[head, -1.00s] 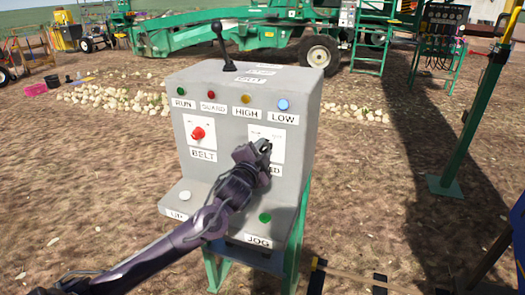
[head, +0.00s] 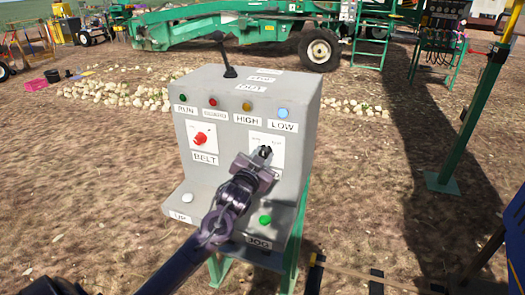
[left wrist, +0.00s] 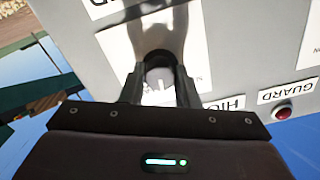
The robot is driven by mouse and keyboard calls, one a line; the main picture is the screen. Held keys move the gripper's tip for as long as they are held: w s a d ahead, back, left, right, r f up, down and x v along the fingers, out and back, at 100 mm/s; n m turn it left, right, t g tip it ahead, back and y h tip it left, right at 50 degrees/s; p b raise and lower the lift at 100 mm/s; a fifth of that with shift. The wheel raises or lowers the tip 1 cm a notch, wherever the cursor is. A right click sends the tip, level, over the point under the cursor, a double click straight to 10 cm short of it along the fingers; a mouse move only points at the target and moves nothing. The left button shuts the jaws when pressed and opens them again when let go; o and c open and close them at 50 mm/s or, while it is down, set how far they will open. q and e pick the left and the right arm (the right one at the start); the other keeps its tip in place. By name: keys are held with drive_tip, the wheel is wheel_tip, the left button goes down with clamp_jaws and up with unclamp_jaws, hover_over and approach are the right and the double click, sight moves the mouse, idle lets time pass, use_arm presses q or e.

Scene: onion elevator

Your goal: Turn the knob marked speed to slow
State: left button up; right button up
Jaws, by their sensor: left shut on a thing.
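The grey control box (head: 205,90) has a white plate (head: 291,150) on the right of its front, under the HIGH and LOW lamps. My left gripper (head: 265,153) is at this plate, hiding most of its label. In the left wrist view the gripper (left wrist: 160,88) is shut on a dark knob (left wrist: 160,65), with a finger on each side. The knob's pointer and the slow mark cannot be read. My right gripper is not in view.
The red BELT knob (head: 200,139) is to the left on the same face. A black lever (head: 224,52) stands on top. The green JOG button (head: 265,220) and a white button (head: 187,198) are on the lower ledge. A green post (head: 475,115) stands at right.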

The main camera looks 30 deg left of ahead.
use_arm(q)
drive_tip(key=n+p, duration=0.3)
drive_tip(key=n, duration=0.2)
drive_tip(key=shift+r+n, duration=0.1)
drive_tip(key=shift+n, duration=0.2)
drive_tip(key=shift+n+p, duration=0.95)
drive_tip(key=shift+n, duration=1.35)
drive_tip(key=o, duration=1)
drive_tip(key=shift+a, duration=0.1)
drive_tip(key=b+v, duration=0.1)
drive_tip(key=v, duration=0.6)
drive_tip(key=shift+s+b, duration=0.35)
drive_tip(key=shift+s, duration=0.05)
